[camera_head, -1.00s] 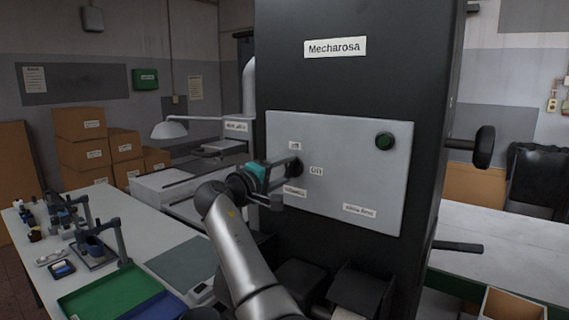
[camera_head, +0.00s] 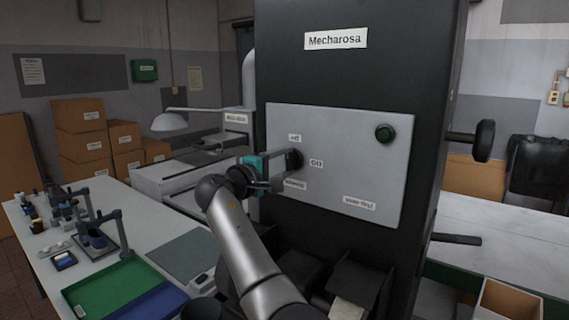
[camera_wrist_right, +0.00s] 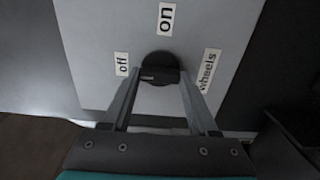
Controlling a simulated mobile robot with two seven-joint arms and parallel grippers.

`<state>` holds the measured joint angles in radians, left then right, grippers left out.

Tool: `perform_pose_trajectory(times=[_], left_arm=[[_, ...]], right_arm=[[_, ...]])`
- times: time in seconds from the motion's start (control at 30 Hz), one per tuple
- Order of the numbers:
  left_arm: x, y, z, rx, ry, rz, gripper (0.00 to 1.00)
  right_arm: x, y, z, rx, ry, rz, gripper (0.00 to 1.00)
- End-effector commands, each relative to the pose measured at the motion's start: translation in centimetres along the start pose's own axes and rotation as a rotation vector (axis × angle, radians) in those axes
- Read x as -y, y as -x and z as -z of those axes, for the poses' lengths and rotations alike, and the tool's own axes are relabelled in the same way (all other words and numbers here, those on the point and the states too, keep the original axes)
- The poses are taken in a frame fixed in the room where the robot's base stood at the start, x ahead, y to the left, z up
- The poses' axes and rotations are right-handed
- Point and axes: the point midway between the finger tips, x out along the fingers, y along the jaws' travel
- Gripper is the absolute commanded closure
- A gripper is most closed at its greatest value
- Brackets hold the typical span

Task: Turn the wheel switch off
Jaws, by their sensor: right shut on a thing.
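The wheel switch is a round black knob (camera_head: 295,159) on the light grey panel (camera_head: 345,150) of the dark machine. It also shows in the right wrist view (camera_wrist_right: 160,62), with labels "off" (camera_wrist_right: 121,64), "on" (camera_wrist_right: 166,18) and "wheels" (camera_wrist_right: 209,70) around it. My right gripper (camera_head: 286,161) reaches it from the left, and its fingers are shut on the knob's grip bar. In the wrist view the bar lies crosswise between the fingertips, roughly level with the "off" label. My left gripper is not in view.
A green round button (camera_head: 385,133) sits at the panel's upper right. A black handwheel (camera_head: 484,140) sticks out from the machine's right side. A worktable with a green tray (camera_head: 105,287) stands at the left. Open dark bins lie below the panel.

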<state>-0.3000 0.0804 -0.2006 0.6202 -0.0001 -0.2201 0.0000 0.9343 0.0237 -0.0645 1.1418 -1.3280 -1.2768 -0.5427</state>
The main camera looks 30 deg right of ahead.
Motion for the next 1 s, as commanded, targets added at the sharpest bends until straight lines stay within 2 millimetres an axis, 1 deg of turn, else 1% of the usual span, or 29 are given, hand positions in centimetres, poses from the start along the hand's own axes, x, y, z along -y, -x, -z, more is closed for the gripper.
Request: perform_pose_trajectory(times=[0.03, 0.07, 0.3, 0.53, 0.67, 0.77, 0.87, 1.0], left_arm=[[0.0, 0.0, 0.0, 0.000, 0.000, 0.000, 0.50], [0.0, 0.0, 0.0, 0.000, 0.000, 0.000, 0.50], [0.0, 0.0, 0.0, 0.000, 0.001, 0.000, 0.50], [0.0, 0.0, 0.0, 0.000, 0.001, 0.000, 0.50], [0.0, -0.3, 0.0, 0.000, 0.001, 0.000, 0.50], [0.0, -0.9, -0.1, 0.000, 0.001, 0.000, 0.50], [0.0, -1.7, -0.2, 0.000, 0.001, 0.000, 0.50], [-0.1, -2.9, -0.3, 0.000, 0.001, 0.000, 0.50]], right_arm=[[-0.1, 0.0, 0.1, -0.002, 0.004, -0.002, 0.96], [-0.1, 0.0, 0.1, -0.002, 0.004, -0.002, 0.37], [0.0, 0.0, 0.0, -0.001, 0.001, -0.001, 0.10], [0.0, 0.0, 0.0, 0.000, 0.000, -0.001, 0.10], [0.1, 0.8, 0.1, -0.002, -0.001, 0.000, 0.10], [0.2, 2.2, 0.1, -0.003, -0.002, -0.001, 0.10], [0.3, 4.3, 0.1, -0.004, -0.003, -0.001, 0.10], [0.4, 7.8, 0.1, -0.005, -0.004, 0.001, 0.10]])
